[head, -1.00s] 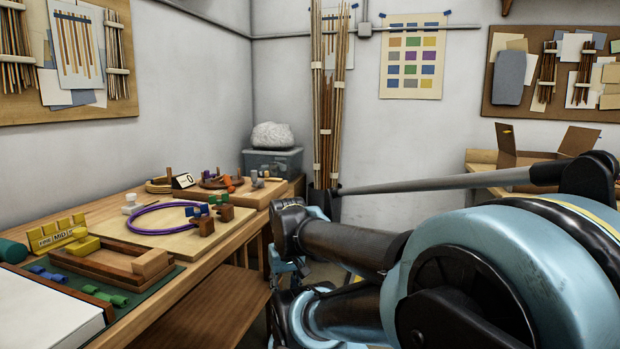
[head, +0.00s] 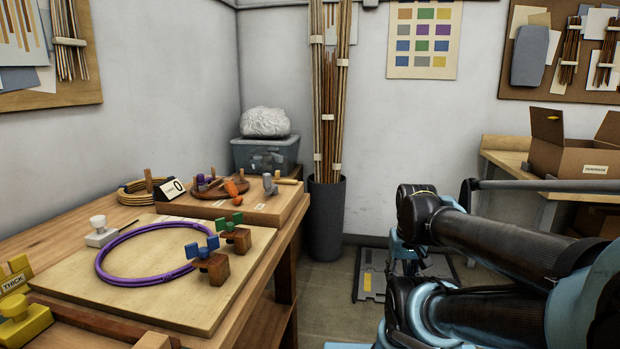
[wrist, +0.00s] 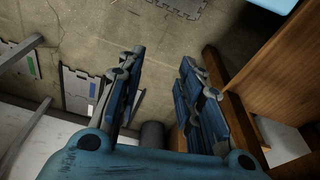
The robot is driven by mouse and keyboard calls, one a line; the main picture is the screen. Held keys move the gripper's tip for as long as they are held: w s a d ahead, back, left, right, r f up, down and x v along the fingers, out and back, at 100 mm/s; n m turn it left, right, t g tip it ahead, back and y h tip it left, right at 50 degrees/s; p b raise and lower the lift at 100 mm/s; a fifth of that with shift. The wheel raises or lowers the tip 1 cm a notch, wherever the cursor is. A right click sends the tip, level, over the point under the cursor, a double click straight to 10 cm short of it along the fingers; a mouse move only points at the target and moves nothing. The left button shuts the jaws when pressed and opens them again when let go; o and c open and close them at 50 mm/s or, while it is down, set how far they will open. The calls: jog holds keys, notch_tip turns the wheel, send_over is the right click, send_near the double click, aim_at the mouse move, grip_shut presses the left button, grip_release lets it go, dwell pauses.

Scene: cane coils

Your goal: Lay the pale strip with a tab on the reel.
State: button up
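A round wooden reel (head: 205,187) with upright pegs sits on the raised wooden block at the back of the bench in the head view. I cannot surely pick out the pale strip with a tab. A small pale piece (head: 288,181) lies at the right end of that block, too small to tell what it is. In the wrist view my gripper (wrist: 160,57) is open and empty, its two fingers apart over the floor. It is away from the reel and the bench top. In the head view my arm is folded at the right and the fingertips do not show.
A purple ring (head: 102,262) lies on a pale board (head: 190,305), with blue and green clamps (head: 233,228) at its right edge. A card marked 0 (head: 172,188) stands beside a cane coil (head: 130,196). A dark bin of canes (head: 326,215) stands on the floor beyond the bench.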

jog(key=shift+w, duration=0.3)
jog(key=shift+o, duration=1.2)
jog(key=w+a+r+m+y, duration=0.1)
jog(key=w+a+r+m, duration=0.4)
jog(key=w+a+r, duration=0.4)
jog(key=w+a+r+m+y, duration=0.1)
jog(key=w+a+r+m, duration=0.5)
jog(key=r, duration=0.5)
jog(key=w+a+r+m+y, duration=0.2)
jog(key=w+a+r+m, duration=0.25)
jog(key=w+r, duration=0.45)
jog(key=w+a+r+m+g, duration=0.2)
jog(key=w+a+r+m, duration=0.3)
jog(key=a, duration=0.6)
jog(key=shift+n, duration=0.35)
jog(key=x, duration=1.6)
jog(key=shift+w+a+r, duration=0.1)
jog(key=shift+w+a, duration=0.25)
jog(key=shift+w, duration=0.05)
